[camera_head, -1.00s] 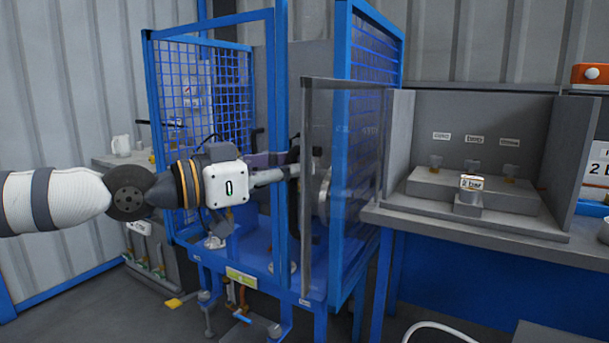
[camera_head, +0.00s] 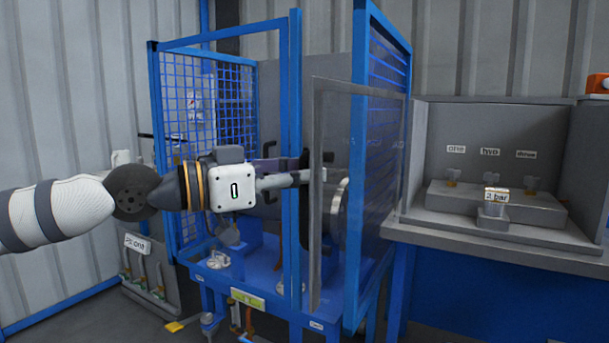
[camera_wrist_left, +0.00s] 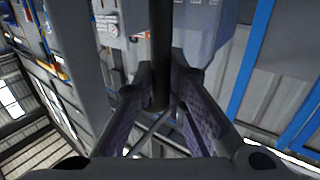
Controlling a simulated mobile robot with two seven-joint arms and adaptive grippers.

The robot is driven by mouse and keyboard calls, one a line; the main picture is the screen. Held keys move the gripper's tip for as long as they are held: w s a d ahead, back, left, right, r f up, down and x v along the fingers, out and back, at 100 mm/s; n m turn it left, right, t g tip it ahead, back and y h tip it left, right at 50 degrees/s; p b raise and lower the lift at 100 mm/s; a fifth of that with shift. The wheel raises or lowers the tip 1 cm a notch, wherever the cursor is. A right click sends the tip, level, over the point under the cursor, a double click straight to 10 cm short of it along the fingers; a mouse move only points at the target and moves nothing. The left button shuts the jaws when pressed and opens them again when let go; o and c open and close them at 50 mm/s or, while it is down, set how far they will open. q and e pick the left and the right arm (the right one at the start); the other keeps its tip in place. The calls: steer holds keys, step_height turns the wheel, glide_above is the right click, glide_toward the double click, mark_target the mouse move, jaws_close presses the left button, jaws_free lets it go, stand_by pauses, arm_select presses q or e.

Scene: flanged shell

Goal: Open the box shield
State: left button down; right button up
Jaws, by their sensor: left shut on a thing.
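The box is a blue-framed cabinet (camera_head: 156,130) with blue mesh sides. Its shield (camera_head: 333,130) is a see-through panel with a grey edge, standing out from the frame at the front with a gap beside the blue post. A black upright handle (camera_head: 305,225) is on the shield's left edge. In the left wrist view the dark handle bar (camera_wrist_left: 161,45) runs between the fingers (camera_wrist_left: 161,95). My right gripper is out of view.
A round metal flange (camera_head: 340,205) shows behind the shield. A grey bench (camera_head: 480,240) with labelled fittings stands at the right, close to the cabinet. A grey unit with valves (camera_head: 150,270) is at the lower left. Blue posts stand close around my left arm.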

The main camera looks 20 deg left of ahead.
arm_select(q)
steer(key=c, duration=1.6)
jaws_free()
steer(key=v, duration=1.2)
